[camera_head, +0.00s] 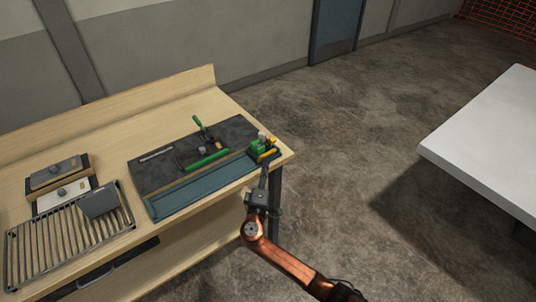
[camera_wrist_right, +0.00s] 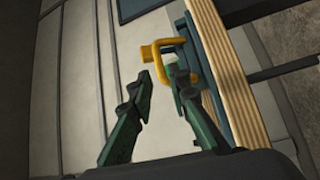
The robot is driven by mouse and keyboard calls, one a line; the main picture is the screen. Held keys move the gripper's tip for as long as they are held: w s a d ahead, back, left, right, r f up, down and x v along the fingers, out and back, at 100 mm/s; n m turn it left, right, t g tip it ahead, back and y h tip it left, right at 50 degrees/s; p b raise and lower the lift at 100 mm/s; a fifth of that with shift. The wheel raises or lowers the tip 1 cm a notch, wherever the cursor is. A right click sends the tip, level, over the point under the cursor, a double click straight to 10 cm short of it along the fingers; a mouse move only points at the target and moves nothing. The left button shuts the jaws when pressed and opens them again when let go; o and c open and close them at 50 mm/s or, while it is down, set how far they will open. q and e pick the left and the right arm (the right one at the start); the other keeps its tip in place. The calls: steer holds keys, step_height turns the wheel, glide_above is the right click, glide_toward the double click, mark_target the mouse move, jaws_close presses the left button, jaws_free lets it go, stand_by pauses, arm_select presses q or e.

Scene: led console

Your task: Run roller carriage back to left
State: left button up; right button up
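The roller carriage (camera_head: 262,148) is a small green block with a yellow handle (camera_head: 268,155). It sits at the right end of a long blue-grey track (camera_head: 200,190) along the bench's front edge. My right gripper (camera_head: 265,168) is just in front of the carriage. In the right wrist view, its two dark green fingers are apart (camera_wrist_right: 160,78), and the yellow handle (camera_wrist_right: 172,46) shows at and beyond their tips. I cannot tell whether a finger touches the handle. My left gripper is in neither view.
The wooden bench (camera_head: 120,135) also holds a dark panel (camera_head: 150,175) with a green bar (camera_head: 207,160) and a green-handled lever (camera_head: 202,128). A slatted rack (camera_head: 60,245) and two boxes lie at left. A white table (camera_head: 490,140) stands right, with open floor between.

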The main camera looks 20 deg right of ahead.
mark_target(268, 153)
steer(key=x, duration=0.7)
steer(key=shift+w+d, duration=0.15)
steer(key=shift+w, duration=0.1)
steer(key=shift+c, duration=0.2)
jaws_close()
